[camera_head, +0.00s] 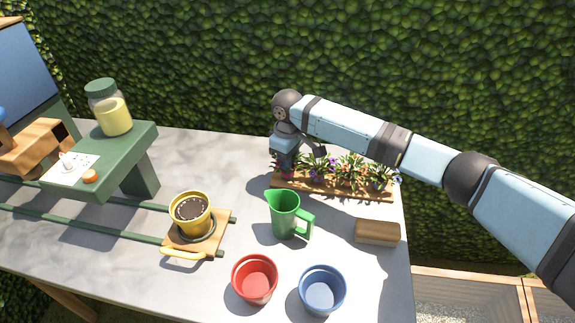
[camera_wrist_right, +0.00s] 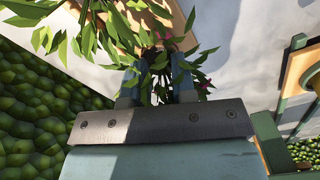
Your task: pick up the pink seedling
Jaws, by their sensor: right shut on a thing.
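The pink seedling (camera_wrist_right: 165,45) is a leafy green plant with small pink blooms, seen in the right wrist view between my fingers. My right gripper (camera_wrist_right: 157,82) is shut on it, with leaves sticking out around both fingers. In the head view my right gripper (camera_head: 286,168) points down at the left end of the wooden seedling tray (camera_head: 345,193). The gripper and wrist hide most of the pink seedling there. I cannot tell whether its base is still in the tray. My left gripper is not in view.
Several other flowering seedlings (camera_head: 350,170) stand in the tray, right of my gripper. A green jug (camera_head: 286,215), a red pot (camera_head: 254,278), a blue pot (camera_head: 322,289) and a wooden block (camera_head: 377,232) stand nearer. A yellow pot (camera_head: 190,212) sits on a wooden carrier at left.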

